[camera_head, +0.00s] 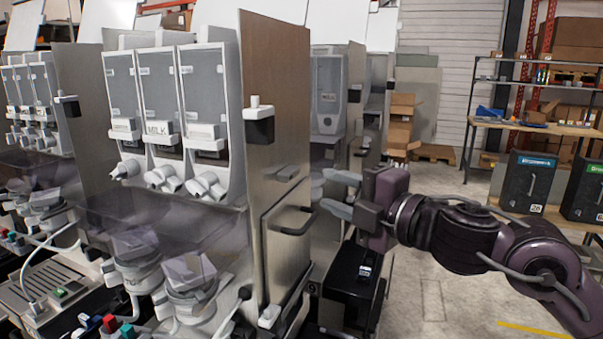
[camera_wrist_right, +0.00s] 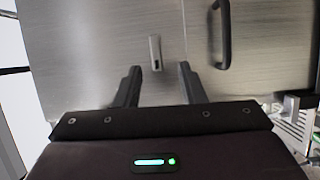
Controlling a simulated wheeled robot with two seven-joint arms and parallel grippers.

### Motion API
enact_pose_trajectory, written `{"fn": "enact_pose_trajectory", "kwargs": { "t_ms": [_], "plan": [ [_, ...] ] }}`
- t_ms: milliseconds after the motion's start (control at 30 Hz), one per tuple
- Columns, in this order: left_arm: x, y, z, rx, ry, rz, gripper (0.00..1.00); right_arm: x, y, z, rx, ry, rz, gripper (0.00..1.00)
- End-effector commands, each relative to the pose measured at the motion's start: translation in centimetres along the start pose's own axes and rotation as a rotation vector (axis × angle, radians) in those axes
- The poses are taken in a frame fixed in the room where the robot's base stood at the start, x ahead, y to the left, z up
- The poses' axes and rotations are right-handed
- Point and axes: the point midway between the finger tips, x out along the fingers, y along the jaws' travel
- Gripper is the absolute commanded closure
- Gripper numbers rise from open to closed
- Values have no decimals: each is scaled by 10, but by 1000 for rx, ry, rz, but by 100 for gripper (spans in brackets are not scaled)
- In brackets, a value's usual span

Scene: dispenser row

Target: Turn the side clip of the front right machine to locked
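The front right machine (camera_head: 270,100) has a brushed steel side panel, which also fills the right wrist view (camera_wrist_right: 90,50). The side clip (camera_wrist_right: 155,52) is a small pale upright piece with a dark lower end on that panel. In the head view the clip (camera_head: 288,172) is small, and its setting is hard to read. My right gripper (camera_head: 332,193) points at the panel from the right. In the wrist view its two dark fingers (camera_wrist_right: 158,80) are apart, with the clip just beyond and between their tips, apparently untouched. My left gripper is not in view.
A black door handle (camera_head: 295,220) sticks out of the panel below the clip; it is right of the clip in the wrist view (camera_wrist_right: 224,35). A black box (camera_head: 352,280) stands below my right gripper. Another machine (camera_head: 328,95) stands behind. Floor at right is clear.

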Motion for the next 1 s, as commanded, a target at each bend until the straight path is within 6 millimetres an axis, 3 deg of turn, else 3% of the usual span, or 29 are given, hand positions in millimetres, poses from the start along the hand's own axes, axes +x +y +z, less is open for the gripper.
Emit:
{"fn": "enact_pose_trajectory", "kwargs": {
  "t_ms": [167, 600, 933, 1000],
  "plan": [
    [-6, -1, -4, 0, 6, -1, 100, 8, 9, -5, -34, 16, -2, 64],
    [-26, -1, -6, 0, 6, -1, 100, 70, 9, -6, -31, 14, 0, 64],
    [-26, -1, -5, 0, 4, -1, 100, 75, 7, -6, -33, 12, 0, 64],
    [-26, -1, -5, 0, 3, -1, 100, 75, 7, -6, -33, 12, 0, 70]
  ]
}}
